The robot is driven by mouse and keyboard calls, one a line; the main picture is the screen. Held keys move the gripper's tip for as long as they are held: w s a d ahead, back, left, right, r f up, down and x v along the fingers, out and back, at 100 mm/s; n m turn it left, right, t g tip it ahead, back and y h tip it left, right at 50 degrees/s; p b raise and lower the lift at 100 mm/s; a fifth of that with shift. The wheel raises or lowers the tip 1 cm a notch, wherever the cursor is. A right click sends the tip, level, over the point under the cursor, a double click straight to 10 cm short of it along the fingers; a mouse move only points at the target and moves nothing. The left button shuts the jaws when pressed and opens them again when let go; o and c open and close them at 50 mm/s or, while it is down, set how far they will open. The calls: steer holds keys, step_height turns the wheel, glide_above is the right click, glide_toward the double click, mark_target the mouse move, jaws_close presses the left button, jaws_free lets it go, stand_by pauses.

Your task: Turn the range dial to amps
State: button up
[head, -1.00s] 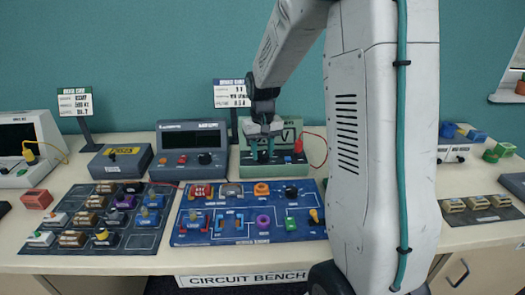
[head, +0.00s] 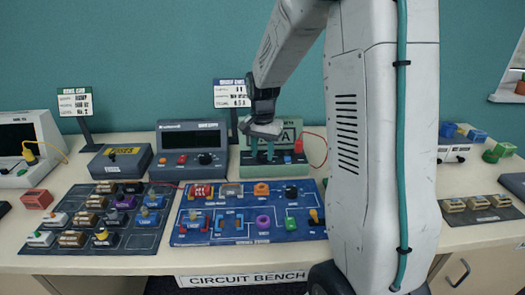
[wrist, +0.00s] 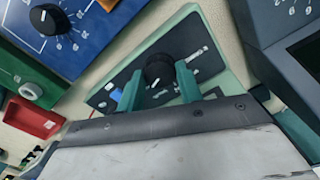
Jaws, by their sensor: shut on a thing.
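The green meter (head: 303,171) stands at the back of the bench, with a dark front panel and an upright display (head: 287,134). The display shows a large letter A, partly hidden by my wrist. In the wrist view the black range dial (wrist: 159,67) sits on the meter's panel (wrist: 203,66) between white markings. Its white pointer line faces the lower part of the picture. My gripper (head: 262,151) reaches down to the meter. In the wrist view its two green fingers (wrist: 158,82) are shut on the range dial, one each side.
A dark grey instrument (head: 190,160) stands close to the left of the meter. A blue circuit board (head: 240,235) with switches and knobs lies in front. A red lead runs at the meter's right. A tray of several blocks (head: 142,240) lies at the left.

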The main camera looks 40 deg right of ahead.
mark_target(262, 154)
stand_by(0.5)
steer(key=o, duration=1)
steer(key=shift+r, duration=0.1)
step_height(262, 154, up, 8)
steer(key=shift+f, duration=0.15)
